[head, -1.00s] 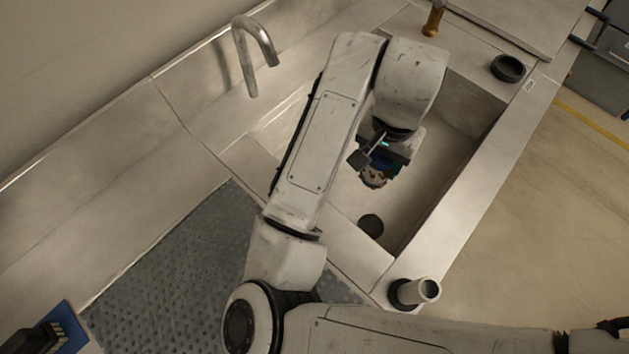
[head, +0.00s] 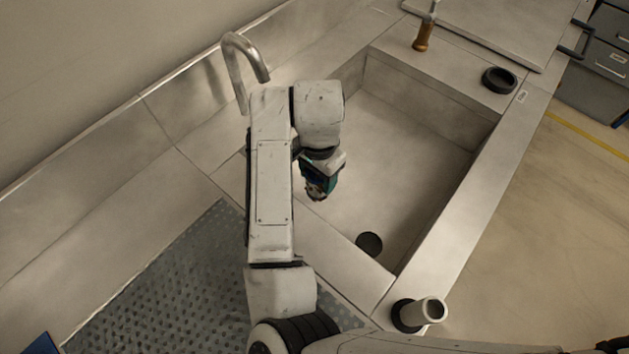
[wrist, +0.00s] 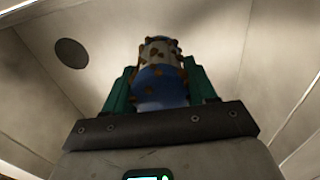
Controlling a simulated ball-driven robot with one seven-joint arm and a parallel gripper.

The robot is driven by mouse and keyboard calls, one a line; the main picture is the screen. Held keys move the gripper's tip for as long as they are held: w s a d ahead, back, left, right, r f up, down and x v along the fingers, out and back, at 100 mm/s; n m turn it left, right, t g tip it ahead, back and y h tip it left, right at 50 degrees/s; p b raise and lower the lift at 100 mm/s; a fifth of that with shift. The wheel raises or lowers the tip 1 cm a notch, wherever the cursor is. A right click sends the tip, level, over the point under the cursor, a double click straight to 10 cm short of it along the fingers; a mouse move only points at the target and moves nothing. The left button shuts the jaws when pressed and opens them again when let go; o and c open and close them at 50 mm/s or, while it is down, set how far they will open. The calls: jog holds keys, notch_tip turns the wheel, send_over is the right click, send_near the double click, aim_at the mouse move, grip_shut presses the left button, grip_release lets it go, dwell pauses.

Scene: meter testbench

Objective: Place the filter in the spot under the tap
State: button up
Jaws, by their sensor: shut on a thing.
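My gripper (head: 317,190) hangs over the left part of the sink in the head view, to the right of and below the tap. In the wrist view its green fingers (wrist: 160,72) are shut on a rounded blue and white cylinder with brown spots, which looks like the filter (wrist: 160,85). In the head view the filter (head: 316,195) is mostly hidden by the gripper. The curved metal tap (head: 236,55) stands at the sink's back left. The area right under its spout is partly hidden by my arm.
The sink (head: 410,150) has a dark round drain (head: 369,244), also in the wrist view (wrist: 72,53). A black ring (head: 499,80) and a brown-handled tool (head: 422,38) sit on the far rim. A pale cylinder in a black holder (head: 425,312) stands at the near right corner.

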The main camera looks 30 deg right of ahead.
jog(key=shift+w+a+f, duration=0.1)
jog(key=shift+w+f, duration=0.05)
jog(key=shift+f, duration=0.05)
jog(key=shift+w+a+f, duration=0.1)
jog(key=shift+w+f, duration=0.1)
jog(key=shift+f, duration=1.55)
jog(key=shift+f, duration=0.15)
jog(key=o, duration=1.1)
notch_tip(320, 180, up, 12)
jog(key=shift+r, duration=0.15)
